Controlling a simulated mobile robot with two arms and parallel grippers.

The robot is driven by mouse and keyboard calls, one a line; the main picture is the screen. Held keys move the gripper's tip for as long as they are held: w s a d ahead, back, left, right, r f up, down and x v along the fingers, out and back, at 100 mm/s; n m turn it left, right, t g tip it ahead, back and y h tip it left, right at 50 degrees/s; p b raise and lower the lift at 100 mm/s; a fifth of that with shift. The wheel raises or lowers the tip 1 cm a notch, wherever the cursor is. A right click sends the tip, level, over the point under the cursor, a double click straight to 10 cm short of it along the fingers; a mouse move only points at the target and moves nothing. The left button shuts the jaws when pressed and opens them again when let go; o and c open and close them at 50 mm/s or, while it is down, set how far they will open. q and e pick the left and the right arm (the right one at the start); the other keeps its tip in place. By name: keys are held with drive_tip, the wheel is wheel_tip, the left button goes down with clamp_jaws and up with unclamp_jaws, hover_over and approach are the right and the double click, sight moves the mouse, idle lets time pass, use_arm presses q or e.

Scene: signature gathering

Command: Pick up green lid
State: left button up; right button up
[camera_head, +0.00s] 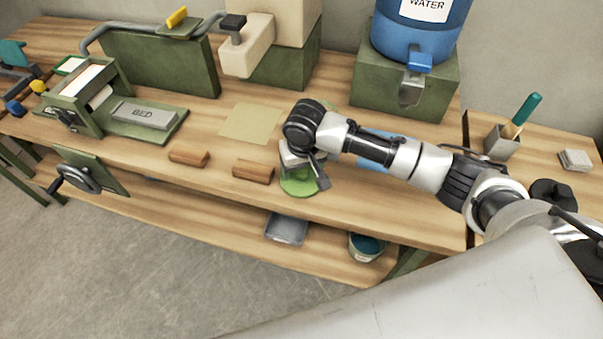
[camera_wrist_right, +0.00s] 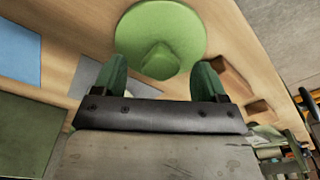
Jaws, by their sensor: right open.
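The green lid (camera_head: 300,186) is a round disc lying on the wooden bench top, partly hidden under my right gripper in the head view. In the right wrist view the green lid (camera_wrist_right: 165,28) shows as a disc with a raised knob (camera_wrist_right: 159,60) in its middle. My right gripper (camera_head: 305,180) is above the lid. Its two green-looking fingers (camera_wrist_right: 157,82) are apart, with the knob between and just beyond them and nothing held. My left gripper is not in view.
Wooden blocks (camera_head: 253,172) lie left of the lid. A tan sheet (camera_head: 251,123) and a blue sheet (camera_head: 372,163) lie on the bench (camera_head: 400,213). A water barrel (camera_head: 412,45) stands on a green block behind. A grey tray (camera_head: 287,229) and a teal-filled bucket (camera_head: 366,246) are on the lower shelf.

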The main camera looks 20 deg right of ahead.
drive_tip(key=shift+w+f, duration=0.2)
drive_tip(key=shift+f, duration=1)
drive_tip(key=c, duration=1)
drive_tip(key=shift+r, duration=0.1)
